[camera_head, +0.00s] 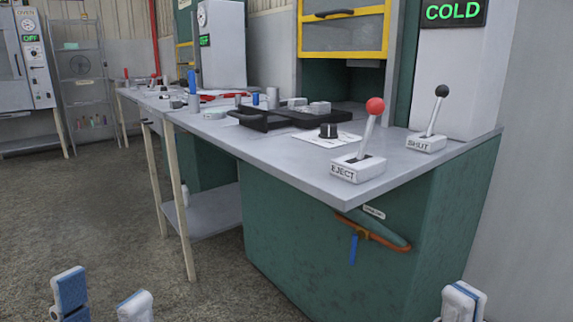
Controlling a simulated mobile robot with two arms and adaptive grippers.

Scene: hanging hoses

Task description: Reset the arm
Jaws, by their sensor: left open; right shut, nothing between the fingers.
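My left gripper (103,298) shows at the bottom left edge. Its two blue-and-white fingertips stand apart with nothing between them, over the floor. My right gripper (462,301) shows at the bottom right edge, in front of the green cabinet. Its fingertips are together and hold nothing. Both grippers are low in the picture and apart from the bench. The rest of both arms is out of view.
A grey workbench (225,140) on a green cabinet (320,245) fills the middle. It carries a red-knobbed EJECT lever (358,168), a black-knobbed SHUT lever (427,143) and dark trays (295,115). The floor (85,210) at left is clear.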

